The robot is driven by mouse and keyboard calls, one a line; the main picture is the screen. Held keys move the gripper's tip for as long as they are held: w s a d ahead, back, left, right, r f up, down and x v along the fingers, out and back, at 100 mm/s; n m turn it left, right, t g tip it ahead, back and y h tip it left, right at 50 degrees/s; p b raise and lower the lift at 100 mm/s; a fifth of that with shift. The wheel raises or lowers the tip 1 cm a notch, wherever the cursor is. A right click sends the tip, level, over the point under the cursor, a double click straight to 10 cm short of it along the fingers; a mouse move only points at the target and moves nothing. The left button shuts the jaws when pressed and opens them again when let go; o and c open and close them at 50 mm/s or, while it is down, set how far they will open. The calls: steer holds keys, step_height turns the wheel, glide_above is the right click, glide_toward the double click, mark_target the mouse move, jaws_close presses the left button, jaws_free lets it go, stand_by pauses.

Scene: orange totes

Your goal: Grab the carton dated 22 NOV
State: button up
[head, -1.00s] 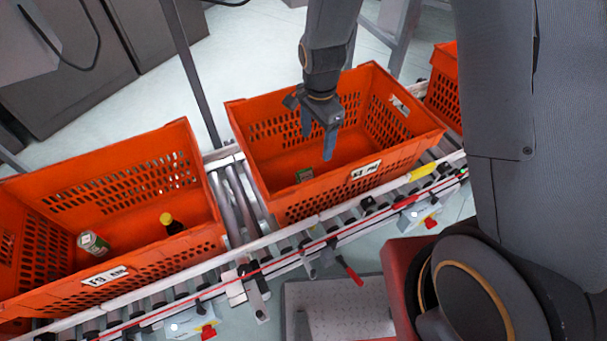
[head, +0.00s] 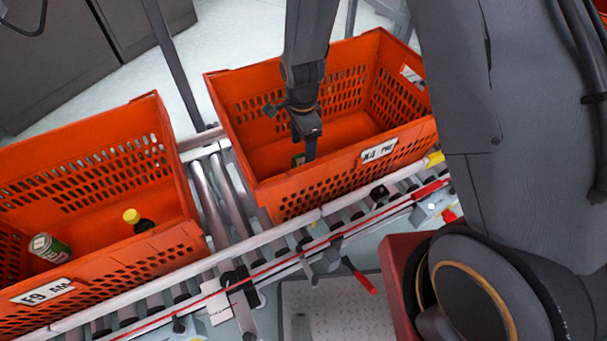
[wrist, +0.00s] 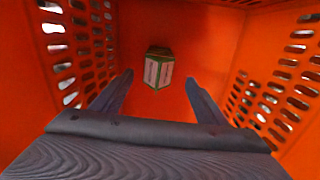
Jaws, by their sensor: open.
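In the head view only a green bit of the carton (head: 298,160) shows beside my gripper. My gripper (head: 309,150) points down inside this tote, over the carton. In the wrist view my open gripper (wrist: 158,85) has a finger to each side, with the carton between and a little beyond the fingertips. Nothing is held.
The left tote (head: 85,195) holds a green and white can (head: 50,249) and a yellow-capped dark bottle (head: 138,221). Both totes sit on a roller conveyor (head: 215,190). The perforated walls of the right tote surround my gripper.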

mark_target(303, 163)
steer(key=shift+s+f+p, duration=0.2)
steer(key=shift+f+p, duration=0.2)
steer(key=shift+f, duration=3.2)
steer(key=c, duration=1.6)
